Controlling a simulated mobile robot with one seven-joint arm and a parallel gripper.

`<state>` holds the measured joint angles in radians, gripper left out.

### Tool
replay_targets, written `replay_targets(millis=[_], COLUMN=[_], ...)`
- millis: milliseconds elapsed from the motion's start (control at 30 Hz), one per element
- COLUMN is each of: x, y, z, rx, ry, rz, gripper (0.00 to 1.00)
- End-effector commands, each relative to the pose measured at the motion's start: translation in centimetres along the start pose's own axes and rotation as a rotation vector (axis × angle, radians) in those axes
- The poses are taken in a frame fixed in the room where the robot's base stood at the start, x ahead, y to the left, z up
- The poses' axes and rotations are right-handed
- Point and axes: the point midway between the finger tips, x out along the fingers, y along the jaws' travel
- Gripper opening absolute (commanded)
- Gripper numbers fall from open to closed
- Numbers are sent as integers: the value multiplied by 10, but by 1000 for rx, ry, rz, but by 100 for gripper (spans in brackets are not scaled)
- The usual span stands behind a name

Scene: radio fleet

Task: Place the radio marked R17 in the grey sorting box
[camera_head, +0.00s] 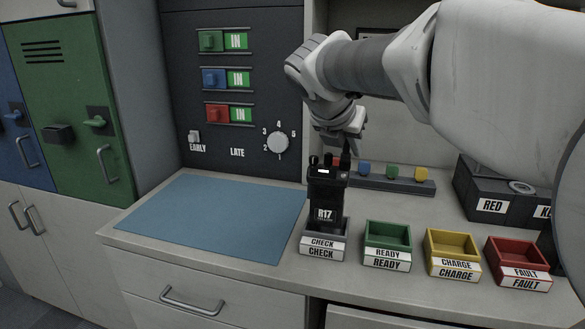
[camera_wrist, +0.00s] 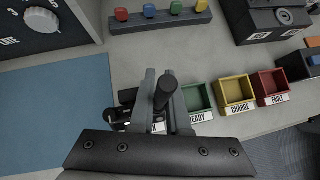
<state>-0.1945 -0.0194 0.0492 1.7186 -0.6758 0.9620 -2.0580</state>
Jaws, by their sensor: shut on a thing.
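The black radio marked R17 (camera_head: 325,203) stands upright at the grey sorting box (camera_head: 322,250), labelled CHECK. Its lower end is within the box outline; I cannot tell whether it rests on the box floor. My gripper (camera_head: 346,152) is above the radio, shut on its top end near the antenna. In the wrist view, my gripper's fingers (camera_wrist: 160,105) close around the dark antenna (camera_wrist: 167,86).
Green READY (camera_head: 387,240), yellow CHARGE (camera_head: 452,251) and red FAULT (camera_head: 516,261) boxes stand to the right. A blue mat (camera_head: 215,215) lies clear on the left. Behind are a rail with coloured pegs (camera_head: 390,181) and a dark RED-labelled case (camera_head: 492,190).

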Motion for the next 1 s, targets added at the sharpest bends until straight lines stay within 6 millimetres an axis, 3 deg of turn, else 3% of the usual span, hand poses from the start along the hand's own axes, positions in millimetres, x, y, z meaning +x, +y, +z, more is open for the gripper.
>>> replay_targets(millis=[167, 400, 733, 767, 900, 1000], x=[10, 34, 35, 35, 35, 35], y=[-1, -1, 0, -1, -1, -1], z=[-1, -25, -26, -27, -27, -27], rx=[2, 0, 1, 0, 0, 1], ry=[-2, -2, -2, 0, 0, -1], rz=[0, 0, 1, 0, 0, 0], gripper=[0, 0, 0, 20, 44, 44])
